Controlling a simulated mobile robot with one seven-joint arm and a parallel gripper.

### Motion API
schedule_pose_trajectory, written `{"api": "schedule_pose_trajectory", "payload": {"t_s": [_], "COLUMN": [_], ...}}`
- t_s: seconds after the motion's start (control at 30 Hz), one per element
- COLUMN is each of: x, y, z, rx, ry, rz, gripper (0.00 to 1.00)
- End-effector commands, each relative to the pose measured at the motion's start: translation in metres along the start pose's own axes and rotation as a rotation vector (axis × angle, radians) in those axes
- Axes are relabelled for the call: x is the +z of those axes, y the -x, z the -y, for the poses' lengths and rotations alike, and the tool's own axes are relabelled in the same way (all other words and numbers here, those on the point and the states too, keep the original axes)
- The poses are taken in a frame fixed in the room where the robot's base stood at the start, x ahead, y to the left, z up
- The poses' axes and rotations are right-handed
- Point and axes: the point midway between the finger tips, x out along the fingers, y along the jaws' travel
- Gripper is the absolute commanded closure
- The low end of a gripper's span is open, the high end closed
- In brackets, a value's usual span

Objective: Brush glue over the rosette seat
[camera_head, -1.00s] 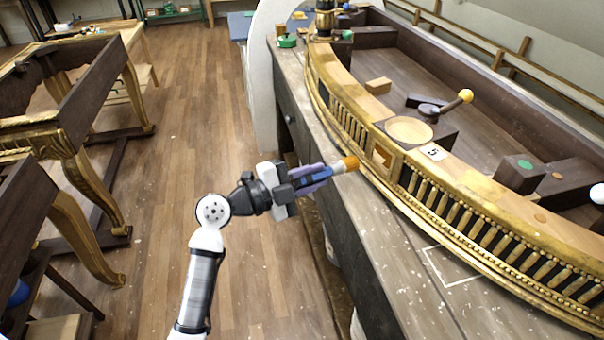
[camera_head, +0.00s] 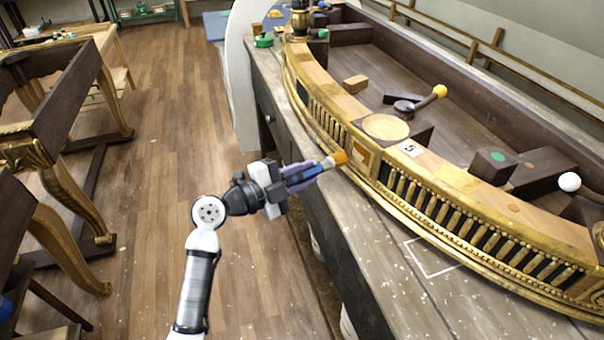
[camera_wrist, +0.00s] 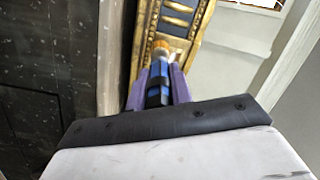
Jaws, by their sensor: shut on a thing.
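My gripper (camera_head: 302,177), with purple fingers, is shut on a blue-handled brush (camera_head: 325,165). The orange bristles (camera_head: 340,158) point right, toward the gilt front of the curved console rail (camera_head: 455,192). A pale square block with a brownish patch (camera_head: 361,158), seemingly the rosette seat, is set in that front, just right of the bristles. A small gap seems to remain between bristles and block. In the wrist view the brush (camera_wrist: 159,72) lies between the purple fingers, its bristles (camera_wrist: 161,45) over the gilt rail; contact there cannot be told.
The grey workbench (camera_head: 375,265) carries the rail. A round pale disc (camera_head: 386,127) and a number 5 card (camera_head: 410,148) sit above the block. A dark tool with a yellow knob (camera_head: 439,91) lies behind. Gilt-legged frames (camera_head: 75,190) stand left; floor between is open.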

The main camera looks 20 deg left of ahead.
Motion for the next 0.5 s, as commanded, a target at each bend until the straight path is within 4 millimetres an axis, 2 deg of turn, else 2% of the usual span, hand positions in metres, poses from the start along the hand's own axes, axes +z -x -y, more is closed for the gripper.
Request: {"api": "schedule_pose_trajectory", "payload": {"t_s": [0.5], "x": [0.0001], "y": [-0.0108], "z": [0.0], "rx": [0.001], "ry": [0.001], "rz": [-0.001], "gripper": [1.0]}}
